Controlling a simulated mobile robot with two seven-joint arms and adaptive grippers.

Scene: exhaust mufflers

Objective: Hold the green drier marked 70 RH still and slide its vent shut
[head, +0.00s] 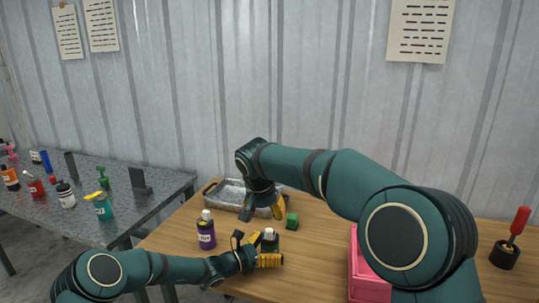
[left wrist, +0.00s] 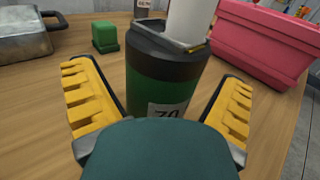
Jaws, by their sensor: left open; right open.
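The green drier (head: 271,240) stands upright on the wooden table. In the left wrist view the drier (left wrist: 150,80) shows a dark upper band, a green body and a partly hidden label reading 70. A white cylindrical part rises at its top; I cannot tell how far the vent is open. My left gripper (head: 256,251) is low at the drier, open, with its yellow fingers (left wrist: 160,97) on either side of it and gaps visible. My right gripper (head: 262,207) is open, pointing down behind the drier, over the near side of the metal tray, holding nothing visible.
A purple bottle (head: 206,233) stands left of the drier. A small green block (head: 292,220) lies behind it. A metal tray (head: 215,203) is at the back. A pink box (head: 365,285) is to the right. A grey table (head: 140,205) with several bottles stands at left.

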